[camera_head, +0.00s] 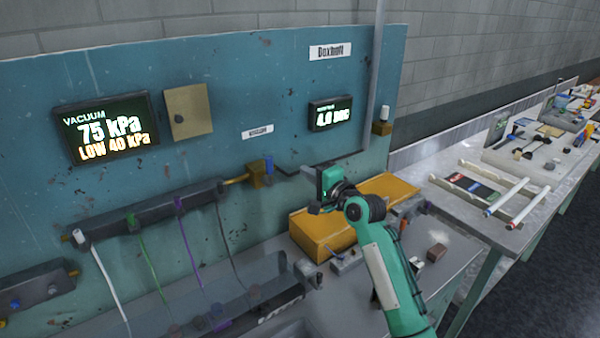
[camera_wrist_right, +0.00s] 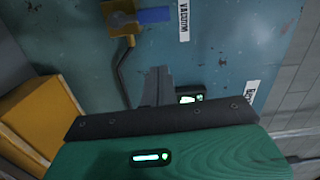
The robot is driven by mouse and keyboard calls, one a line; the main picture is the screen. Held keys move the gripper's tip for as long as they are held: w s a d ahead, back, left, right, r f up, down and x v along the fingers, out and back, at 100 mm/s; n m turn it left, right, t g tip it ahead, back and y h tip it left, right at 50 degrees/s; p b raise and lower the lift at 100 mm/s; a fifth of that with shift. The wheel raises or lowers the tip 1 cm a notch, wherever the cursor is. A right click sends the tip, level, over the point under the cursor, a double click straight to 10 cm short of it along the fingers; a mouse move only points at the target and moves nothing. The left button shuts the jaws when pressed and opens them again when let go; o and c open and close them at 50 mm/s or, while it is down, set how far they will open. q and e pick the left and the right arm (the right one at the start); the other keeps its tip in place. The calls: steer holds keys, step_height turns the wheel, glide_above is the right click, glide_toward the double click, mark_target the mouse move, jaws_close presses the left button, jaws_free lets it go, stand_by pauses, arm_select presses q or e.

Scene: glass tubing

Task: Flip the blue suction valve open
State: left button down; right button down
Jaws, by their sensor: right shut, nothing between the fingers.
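The blue valve handle (camera_head: 269,166) stands upright on a brass valve body (camera_head: 258,178) on the teal wall panel. It points up towards a small white label (camera_head: 257,131). In the right wrist view the blue handle (camera_wrist_right: 154,15) sticks out from the brass body (camera_wrist_right: 121,20) towards the label reading VACUUM (camera_wrist_right: 184,20). My right gripper (camera_head: 309,172) is in front of the panel, right of the valve. Its fingers (camera_wrist_right: 158,72) are together, empty and apart from the handle. My left gripper is out of view.
A vacuum display (camera_head: 105,127) reads 75 kPa, LOW 40 kPa. A dark pipe (camera_head: 318,163) runs right from the valve, close to my gripper. A dark manifold (camera_head: 150,208) with coloured tubes hangs left. A yellow-orange box (camera_head: 318,232) sits below my right gripper.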

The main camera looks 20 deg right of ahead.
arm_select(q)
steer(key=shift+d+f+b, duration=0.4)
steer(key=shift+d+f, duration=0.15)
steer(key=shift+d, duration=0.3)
arm_select(e)
steer(key=shift+d+v, duration=0.15)
steer(key=shift+v, duration=0.8)
steer(key=shift+d+v, duration=0.15)
steer(key=shift+v, duration=0.75)
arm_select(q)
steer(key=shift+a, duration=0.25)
arm_select(e)
steer(key=shift+f, duration=0.15)
